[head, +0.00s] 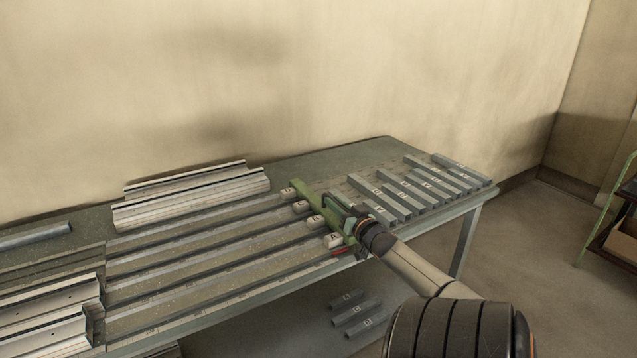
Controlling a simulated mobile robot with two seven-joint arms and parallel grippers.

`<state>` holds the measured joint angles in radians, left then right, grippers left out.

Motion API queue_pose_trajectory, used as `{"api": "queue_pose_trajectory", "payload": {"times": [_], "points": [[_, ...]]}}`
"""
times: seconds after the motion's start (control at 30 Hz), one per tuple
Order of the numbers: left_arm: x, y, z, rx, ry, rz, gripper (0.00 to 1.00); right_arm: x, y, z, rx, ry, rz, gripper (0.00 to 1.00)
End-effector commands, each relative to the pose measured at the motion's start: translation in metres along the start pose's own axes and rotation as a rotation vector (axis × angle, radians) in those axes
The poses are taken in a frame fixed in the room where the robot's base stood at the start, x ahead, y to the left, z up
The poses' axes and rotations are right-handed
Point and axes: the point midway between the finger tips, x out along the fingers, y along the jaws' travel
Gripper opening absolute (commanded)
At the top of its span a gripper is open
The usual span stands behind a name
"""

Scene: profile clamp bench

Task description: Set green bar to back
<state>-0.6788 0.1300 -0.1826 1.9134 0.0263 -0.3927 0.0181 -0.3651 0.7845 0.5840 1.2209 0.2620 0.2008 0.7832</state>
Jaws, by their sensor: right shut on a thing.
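The green bar (305,190) lies across the right ends of several long channels on the bench, running from the back toward the front edge. My right gripper (338,206) comes in from the lower right and is shut on the green bar, near its middle and front part. The gripper and wrist hide some of the bar's right side. Pale lettered blocks stand along the bar's left side, among them block A (333,240) at the front and block D (288,193) at the back. My left gripper is not in view.
Several grey labelled bars (402,184) lie on the right of the bench (330,160). Metal profiles (190,200) lie at the back left, more at the front left. A few grey bars (362,318) lie below the bench. A wall stands close behind.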

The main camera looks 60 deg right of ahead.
Motion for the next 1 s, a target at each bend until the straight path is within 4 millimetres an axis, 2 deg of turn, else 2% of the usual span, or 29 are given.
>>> {"api": "queue_pose_trajectory", "payload": {"times": [0.13,0.5,0.53,0.77,1.0], "points": [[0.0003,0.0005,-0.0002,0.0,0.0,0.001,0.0,0.0007,0.01,-0.0035,0.004,0.002,0.003,0.0],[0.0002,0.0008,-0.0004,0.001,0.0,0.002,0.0,0.0007,0.0129,-0.0044,0.004,0.002,0.006,0.0],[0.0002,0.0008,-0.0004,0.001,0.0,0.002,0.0,0.0007,0.0129,-0.0045,0.004,0.002,0.006,0.23],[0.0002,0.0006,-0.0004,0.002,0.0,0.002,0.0,0.0005,0.0117,-0.0032,0.003,0.001,0.004,0.49],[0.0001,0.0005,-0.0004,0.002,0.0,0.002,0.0,0.0,0.0106,-0.0019,0.002,-0.001,0.001,0.5]]}}
